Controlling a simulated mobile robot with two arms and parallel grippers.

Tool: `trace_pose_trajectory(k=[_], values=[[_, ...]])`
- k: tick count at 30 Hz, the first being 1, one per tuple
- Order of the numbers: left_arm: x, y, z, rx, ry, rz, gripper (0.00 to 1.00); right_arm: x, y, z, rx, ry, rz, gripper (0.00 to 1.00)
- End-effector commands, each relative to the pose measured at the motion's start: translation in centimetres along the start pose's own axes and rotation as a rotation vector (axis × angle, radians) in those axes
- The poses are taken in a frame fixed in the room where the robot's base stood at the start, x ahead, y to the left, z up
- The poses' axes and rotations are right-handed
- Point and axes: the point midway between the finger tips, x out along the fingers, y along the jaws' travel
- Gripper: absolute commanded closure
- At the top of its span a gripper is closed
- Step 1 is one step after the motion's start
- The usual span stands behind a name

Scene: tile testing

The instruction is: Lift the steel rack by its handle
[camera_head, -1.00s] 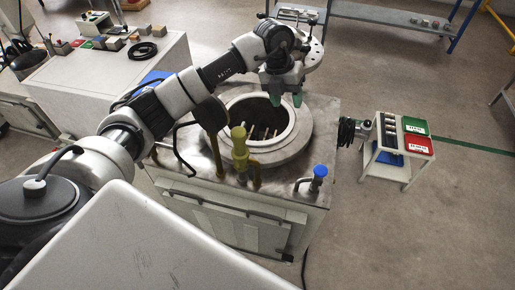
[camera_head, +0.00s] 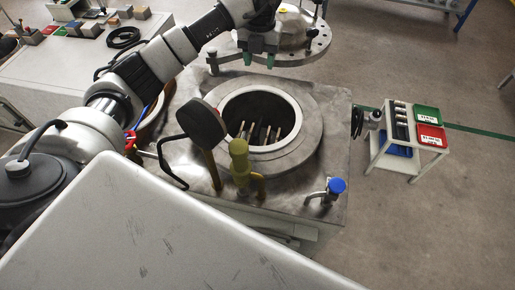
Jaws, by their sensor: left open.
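The steel rack (camera_head: 263,133) sits down inside the round opening of the steel vessel (camera_head: 305,145). Only a few upright bars of it show against the dark interior. I cannot make out its handle clearly. My left gripper (camera_head: 260,59) is open, with green fingertips pointing down. It is above and behind the opening in the picture, in front of the raised lid, apart from the rack. Nothing shows between its fingers. My right gripper is not in view.
The round lid (camera_head: 312,38) stands open behind the vessel. A yellow valve (camera_head: 239,160), a black round gauge (camera_head: 201,122) and a blue-knobbed tap (camera_head: 336,186) rise near the front. A small cart (camera_head: 398,165) with green and red bins stands right. A bench (camera_head: 70,70) is at the left.

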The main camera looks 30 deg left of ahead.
Motion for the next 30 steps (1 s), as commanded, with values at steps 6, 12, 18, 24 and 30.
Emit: trace_pose_trajectory(k=[6,12,18,24,30], values=[[4.2,0.0,0.0,0.001,0.0,-0.001,0.51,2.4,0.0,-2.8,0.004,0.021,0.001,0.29],[8.9,0.0,0.0,0.001,0.0,0.0,0.51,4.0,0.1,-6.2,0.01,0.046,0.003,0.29],[14.8,0.0,0.0,0.0,0.0,-0.001,0.51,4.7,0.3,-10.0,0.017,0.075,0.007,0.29],[17.1,0.0,0.0,0.0,-0.001,-0.001,0.51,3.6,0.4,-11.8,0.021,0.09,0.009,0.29],[19.3,0.0,-0.1,0.001,0.003,0.0,0.51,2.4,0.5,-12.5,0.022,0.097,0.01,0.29]])
